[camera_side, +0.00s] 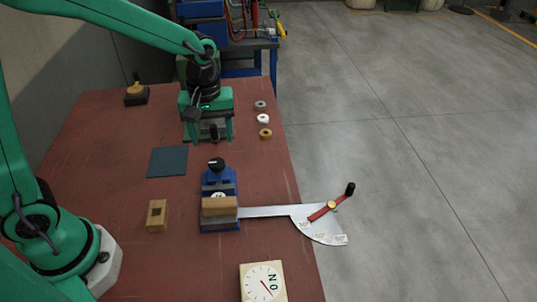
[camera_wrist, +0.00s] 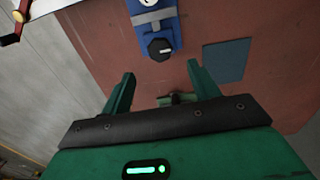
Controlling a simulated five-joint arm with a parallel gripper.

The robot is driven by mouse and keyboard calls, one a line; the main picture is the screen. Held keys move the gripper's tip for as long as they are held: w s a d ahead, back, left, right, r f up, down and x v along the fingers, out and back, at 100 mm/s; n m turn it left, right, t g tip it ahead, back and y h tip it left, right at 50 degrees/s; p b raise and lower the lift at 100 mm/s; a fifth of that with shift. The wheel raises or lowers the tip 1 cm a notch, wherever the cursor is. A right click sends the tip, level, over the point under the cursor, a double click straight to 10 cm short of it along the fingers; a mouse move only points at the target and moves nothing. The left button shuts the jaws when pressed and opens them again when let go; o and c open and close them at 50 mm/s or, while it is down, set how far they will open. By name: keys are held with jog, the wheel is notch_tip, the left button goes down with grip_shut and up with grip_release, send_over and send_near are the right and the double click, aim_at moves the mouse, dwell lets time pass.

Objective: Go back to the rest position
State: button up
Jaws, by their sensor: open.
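My gripper (camera_side: 208,135) hangs over the far part of the red-brown table (camera_side: 105,165), fingers pointing down. Its green fingers stand wide apart in the wrist view (camera_wrist: 161,82). A small green piece with a dark knob (camera_side: 214,132) shows between or behind the fingers. I cannot tell whether they touch it; the gripper body partly hides it in the wrist view. A blue vise (camera_side: 218,180) with a black knob stands nearer the side camera, apart from my gripper, with a wooden block (camera_side: 220,206) at its front. The vise also shows in the wrist view (camera_wrist: 150,25).
A metal quadrant (camera_side: 318,222) with a red lever (camera_side: 325,209) juts past the table's right edge. A dark mat (camera_side: 168,161), a holed wooden block (camera_side: 157,215), a dial box (camera_side: 263,282) and three rings (camera_side: 263,119) lie on the table. Bare table lies left of the mat.

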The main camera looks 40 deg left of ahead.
dwell(0.3)
jog(key=s+a+r+m+t, duration=0.2)
jog(key=s+r+m, duration=0.2)
jog(key=s, duration=0.3)
jog(key=s+a+r+m+t, duration=0.3)
jog(key=s+r+m, duration=0.2)
jog(key=s+r, duration=0.2)
jog(key=shift+s+a+r+t, duration=0.2)
jog(key=shift+a+t, duration=0.1)
dwell(1.1)
